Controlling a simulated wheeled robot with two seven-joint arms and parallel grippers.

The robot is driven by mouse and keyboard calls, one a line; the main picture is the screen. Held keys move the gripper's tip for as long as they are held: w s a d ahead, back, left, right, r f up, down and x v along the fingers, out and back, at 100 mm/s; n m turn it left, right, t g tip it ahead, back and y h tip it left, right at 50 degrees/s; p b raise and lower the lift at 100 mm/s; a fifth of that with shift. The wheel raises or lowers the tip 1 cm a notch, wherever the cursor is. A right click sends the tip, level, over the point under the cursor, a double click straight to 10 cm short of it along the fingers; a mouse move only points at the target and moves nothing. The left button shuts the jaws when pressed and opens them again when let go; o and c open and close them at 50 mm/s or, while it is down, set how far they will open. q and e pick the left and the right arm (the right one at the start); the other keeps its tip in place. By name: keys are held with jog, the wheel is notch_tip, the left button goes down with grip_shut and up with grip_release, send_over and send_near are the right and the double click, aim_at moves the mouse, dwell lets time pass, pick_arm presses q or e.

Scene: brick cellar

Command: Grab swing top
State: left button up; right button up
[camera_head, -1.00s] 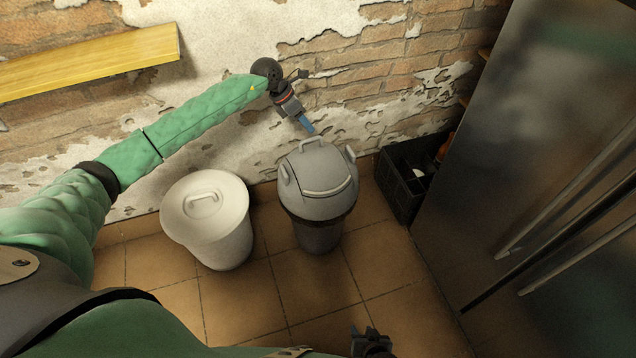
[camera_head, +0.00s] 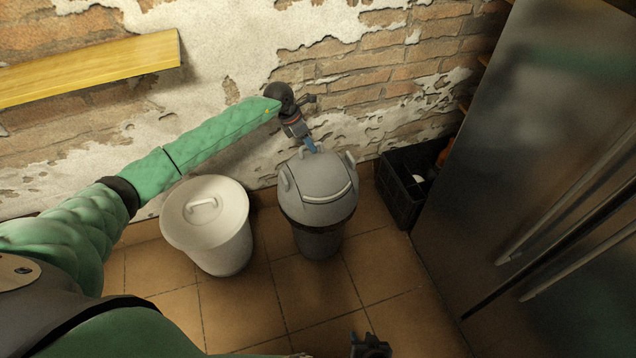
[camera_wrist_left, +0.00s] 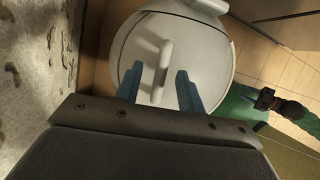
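The grey swing top (camera_head: 322,178) sits on a dark round bin (camera_head: 317,240) on the tiled floor. Its upright handle (camera_wrist_left: 163,66) shows in the left wrist view, just ahead of and roughly between the two blue fingers. My left gripper (camera_head: 312,146) reaches down from the wall side to the back of the swing top. In the head view the gripper hides most of the handle. My right gripper (camera_head: 369,340) is low, away from the bin, partly cut off.
A white lidded bucket (camera_head: 205,225) stands close to the left of the bin. A black crate (camera_head: 400,190) and a tall steel fridge (camera_head: 550,140) are at the right. A peeling brick wall (camera_head: 350,75) is close behind. Floor in front is clear.

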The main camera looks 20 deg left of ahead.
pick_arm(q)
grip_shut()
dwell(1.4)
